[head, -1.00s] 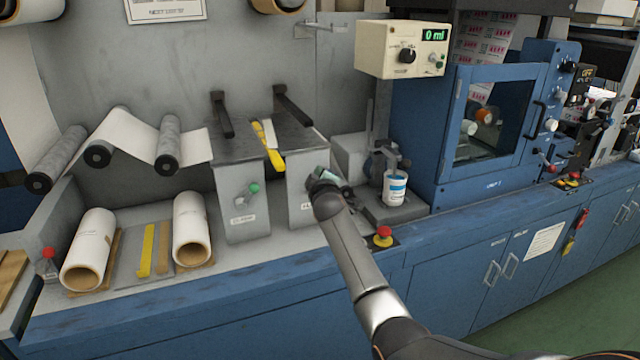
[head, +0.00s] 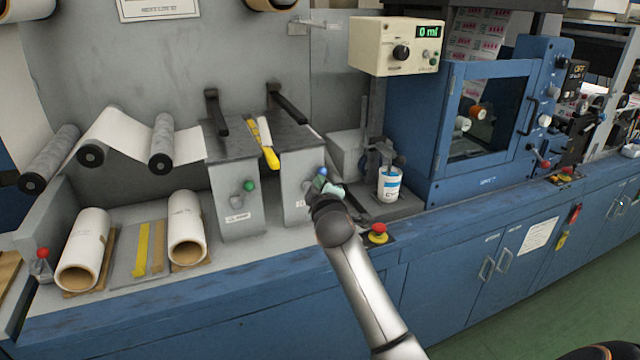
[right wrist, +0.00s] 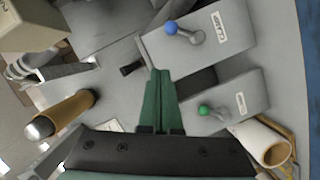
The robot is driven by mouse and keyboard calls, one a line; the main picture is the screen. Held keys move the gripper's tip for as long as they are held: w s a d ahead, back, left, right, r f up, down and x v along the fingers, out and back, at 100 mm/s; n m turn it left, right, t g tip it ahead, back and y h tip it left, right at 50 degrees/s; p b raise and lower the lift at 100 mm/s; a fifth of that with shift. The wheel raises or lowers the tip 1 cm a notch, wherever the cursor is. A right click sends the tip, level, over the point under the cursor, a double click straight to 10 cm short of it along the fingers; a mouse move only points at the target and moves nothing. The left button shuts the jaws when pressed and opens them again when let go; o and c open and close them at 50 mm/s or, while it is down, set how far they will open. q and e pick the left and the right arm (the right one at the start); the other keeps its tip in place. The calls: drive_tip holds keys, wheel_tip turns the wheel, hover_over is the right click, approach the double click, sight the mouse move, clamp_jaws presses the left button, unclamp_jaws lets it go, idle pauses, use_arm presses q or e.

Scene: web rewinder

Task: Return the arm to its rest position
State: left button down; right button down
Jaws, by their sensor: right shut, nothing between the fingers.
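My right arm reaches in from the lower right in the head view. Its gripper (head: 328,186) is in front of the right grey box (head: 298,206), close to that box's blue-knobbed lever (head: 321,172). In the right wrist view the green fingers (right wrist: 160,100) are together with nothing between them. The blue knob (right wrist: 171,28) and the green knob (right wrist: 204,109) both stand clear of the fingers there. From the head view I cannot tell whether the gripper touches the box. My left gripper is not in view.
A labelled white cup (head: 389,184) stands right of the gripper, and a red emergency button (head: 377,232) sits below it. The left box has a green-knobbed lever (head: 249,185). A yellow-handled tool (head: 268,150) lies between the boxes.

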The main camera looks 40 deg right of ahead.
idle(0.4)
drive_tip(key=s+a+f+g+y, duration=0.1)
drive_tip(key=s+a+f+y, duration=0.2)
drive_tip(key=f, duration=0.4)
drive_tip(key=s+a+f+y, duration=0.1)
drive_tip(key=s+a+f, duration=0.2)
drive_tip(key=a+f, duration=0.35)
drive_tip(key=s+a+f+m+g+y, duration=0.1)
drive_tip(key=s+a+f+y, duration=0.1)
drive_tip(key=s+a+f, duration=0.3)
drive_tip(key=s+a+f+m+g+y, duration=0.1)
drive_tip(key=s+a+f, duration=0.4)
drive_tip(key=s, duration=0.8)
drive_tip(key=s+a+f+m+g+y, duration=0.2)
drive_tip(key=s+a+f, duration=0.3)
drive_tip(key=s+f, duration=0.4)
drive_tip(key=shift+a+f+m+y, duration=0.15)
drive_tip(key=shift+f+m+y, duration=0.15)
drive_tip(key=shift+f+y, duration=0.35)
